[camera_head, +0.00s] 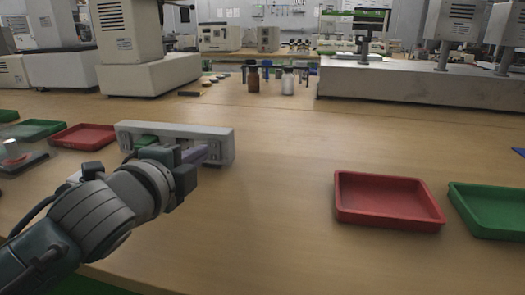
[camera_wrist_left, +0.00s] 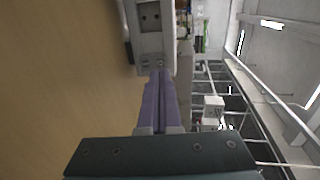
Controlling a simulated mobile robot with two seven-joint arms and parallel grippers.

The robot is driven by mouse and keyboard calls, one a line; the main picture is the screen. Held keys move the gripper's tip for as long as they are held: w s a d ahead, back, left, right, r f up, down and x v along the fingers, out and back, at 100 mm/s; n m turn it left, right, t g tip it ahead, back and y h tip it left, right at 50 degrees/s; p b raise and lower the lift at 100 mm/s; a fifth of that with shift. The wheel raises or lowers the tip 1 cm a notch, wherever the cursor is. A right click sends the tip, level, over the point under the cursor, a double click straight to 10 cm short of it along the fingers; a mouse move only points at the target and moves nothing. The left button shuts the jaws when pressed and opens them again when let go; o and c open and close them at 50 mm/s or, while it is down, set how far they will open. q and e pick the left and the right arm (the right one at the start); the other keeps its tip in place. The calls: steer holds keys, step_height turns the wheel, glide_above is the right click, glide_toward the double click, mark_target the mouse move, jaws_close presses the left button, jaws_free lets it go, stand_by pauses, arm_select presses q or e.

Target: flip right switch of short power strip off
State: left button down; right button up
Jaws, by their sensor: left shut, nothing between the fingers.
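A pale grey power strip (camera_head: 226,146) stands on edge on the table, left of centre in the head view. My left gripper (camera_head: 203,152) is in front of its right part, with purple fingers closed and empty. In the left wrist view the closed fingers (camera_wrist_left: 160,78) point at the end of the strip (camera_wrist_left: 152,42), where a dark socket shows. The fingertips are at or very near the strip; I cannot tell whether they touch. The right switch and its position cannot be made out. My right gripper is not in view.
A red tray (camera_head: 388,219) and a green tray (camera_head: 490,226) lie on the right. Another red tray (camera_head: 84,137) and a green tray (camera_head: 33,130) lie at left. Bottles (camera_head: 287,83) stand farther back. The middle of the table is clear.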

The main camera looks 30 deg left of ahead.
arm_select(q)
steer(key=p+v, duration=0.1)
steer(key=v, duration=0.3)
steer(key=shift+d, duration=0.2)
steer(key=s+d+r+p, duration=0.1)
steer(key=s+r+p, duration=0.1)
steer(key=s, duration=0.3)
steer(key=shift+s+r, duration=0.2)
steer(key=shift+r, duration=0.45)
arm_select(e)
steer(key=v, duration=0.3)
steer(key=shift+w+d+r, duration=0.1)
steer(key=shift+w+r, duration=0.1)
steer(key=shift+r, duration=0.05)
